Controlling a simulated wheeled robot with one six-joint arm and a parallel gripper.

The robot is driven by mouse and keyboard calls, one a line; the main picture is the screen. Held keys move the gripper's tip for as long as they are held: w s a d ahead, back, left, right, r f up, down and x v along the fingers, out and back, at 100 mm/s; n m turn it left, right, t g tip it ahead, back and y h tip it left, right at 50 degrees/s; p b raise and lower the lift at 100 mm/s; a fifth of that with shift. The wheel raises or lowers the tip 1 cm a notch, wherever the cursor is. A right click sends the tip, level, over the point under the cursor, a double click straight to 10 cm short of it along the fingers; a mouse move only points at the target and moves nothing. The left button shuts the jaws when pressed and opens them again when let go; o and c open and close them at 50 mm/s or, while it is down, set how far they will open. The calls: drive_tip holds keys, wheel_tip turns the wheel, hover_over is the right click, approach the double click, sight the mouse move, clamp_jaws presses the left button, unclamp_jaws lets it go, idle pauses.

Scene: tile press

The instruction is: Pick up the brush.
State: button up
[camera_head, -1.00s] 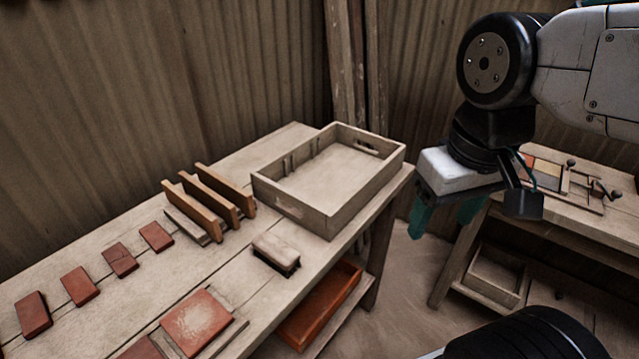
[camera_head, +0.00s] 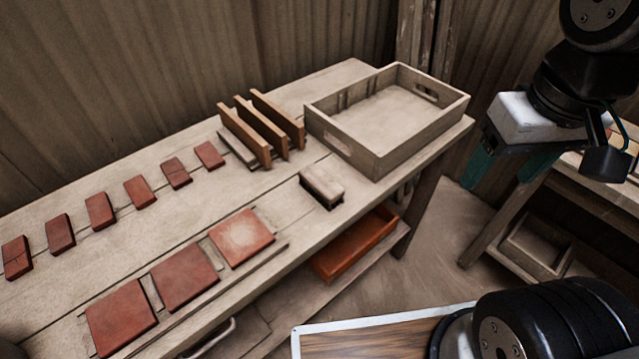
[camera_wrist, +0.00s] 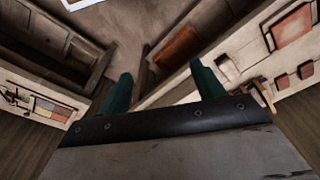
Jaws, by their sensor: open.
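The brush (camera_head: 323,183) is a small block with a pale wooden back and dark bristles below. It lies on the workbench (camera_head: 180,200), in front of the wooden tray and near the bench's front edge. My gripper (camera_head: 502,172) hangs in the air to the right of the bench, with teal fingers apart and nothing between them. In the wrist view the fingers (camera_wrist: 163,90) are spread, with the floor and the bench's lower shelf behind them.
An empty wooden tray (camera_head: 345,148) stands behind the brush. An upright wooden rack (camera_head: 262,130) is to its left. Several red tiles (camera_head: 138,192) and larger red slabs (camera_head: 185,277) lie along the bench. A red tray (camera_head: 352,246) sits on the shelf below. Another table (camera_head: 598,180) is at right.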

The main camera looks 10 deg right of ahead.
drive_tip(key=w+a+f+n+g, duration=0.1)
drive_tip(key=w+a+f+n, duration=0.1)
drive_tip(key=w+a+f, duration=0.2)
drive_tip(key=w+a+f+n, duration=0.2)
drive_tip(key=w+a+f, duration=0.3)
drive_tip(key=w+a, duration=0.1)
drive_tip(key=w+a+f+n+g, duration=0.1)
drive_tip(key=w+a+f+n, duration=0.1)
drive_tip(key=w+a+f, duration=0.3)
drive_tip(key=shift+w+a+g+h, duration=0.15)
drive_tip(key=shift+a+h, duration=0.05)
drive_tip(key=shift+a, duration=0.4)
drive_tip(key=shift+w+a+g+h, duration=0.15)
drive_tip(key=shift+a+h, duration=0.05)
drive_tip(key=shift+a, duration=0.35)
drive_tip(key=t, duration=0.1)
hover_over(321, 179)
drive_tip(key=shift+d+f+n+y, duration=0.25)
drive_tip(key=shift+f+n+y, duration=0.15)
drive_tip(key=shift+f, duration=0.15)
drive_tip(key=f, duration=0.7)
drive_tip(key=shift+a+f, duration=0.2)
drive_tip(key=shift+a, duration=0.05)
drive_tip(key=c, duration=1.2)
drive_tip(key=shift+r, duration=0.1)
